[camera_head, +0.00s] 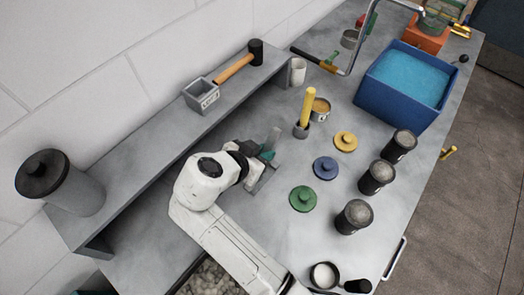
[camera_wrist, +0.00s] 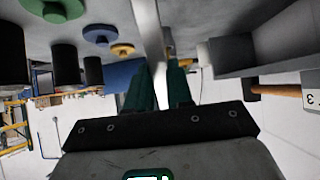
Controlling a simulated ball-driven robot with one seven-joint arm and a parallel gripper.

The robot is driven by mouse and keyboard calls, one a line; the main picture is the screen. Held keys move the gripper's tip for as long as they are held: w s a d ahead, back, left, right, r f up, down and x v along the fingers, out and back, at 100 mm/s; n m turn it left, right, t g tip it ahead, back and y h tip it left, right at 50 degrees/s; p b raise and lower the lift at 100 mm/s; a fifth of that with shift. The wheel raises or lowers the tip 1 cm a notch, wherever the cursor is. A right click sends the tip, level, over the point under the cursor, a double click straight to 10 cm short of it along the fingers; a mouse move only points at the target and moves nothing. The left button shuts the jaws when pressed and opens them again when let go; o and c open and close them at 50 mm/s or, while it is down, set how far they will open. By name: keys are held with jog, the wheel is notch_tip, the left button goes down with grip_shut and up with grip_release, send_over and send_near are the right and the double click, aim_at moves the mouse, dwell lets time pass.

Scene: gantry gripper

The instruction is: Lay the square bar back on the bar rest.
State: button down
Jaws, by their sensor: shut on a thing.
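My gripper (camera_head: 264,155) is above the grey bench near the shelf, its dark teal fingers shut on a light grey square bar (camera_head: 273,137). In the wrist view the bar (camera_wrist: 149,30) runs from the top edge down between the two fingers (camera_wrist: 160,88). Its upper end stands clear of the fingers in the head view. A grey piece (camera_head: 265,180) shows just below the fingers; I cannot tell whether it is the bar's lower part or the bar rest. I cannot make out the bar rest for certain.
Green (camera_head: 303,199), blue (camera_head: 326,168) and yellow (camera_head: 345,141) knobbed lids lie right of my gripper, with dark jars (camera_head: 377,177) beyond. A yellow rod (camera_head: 307,106) stands in a holder behind. The raised shelf (camera_head: 150,155) is at left; a blue bin (camera_head: 405,105) stands at back right.

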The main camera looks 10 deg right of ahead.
jog(key=c, duration=1)
grip_release()
jog(key=shift+r, duration=0.2)
jog(key=v, duration=1.1)
jog(key=shift+s+a+r, duration=0.2)
jog(key=shift+s+r, duration=0.05)
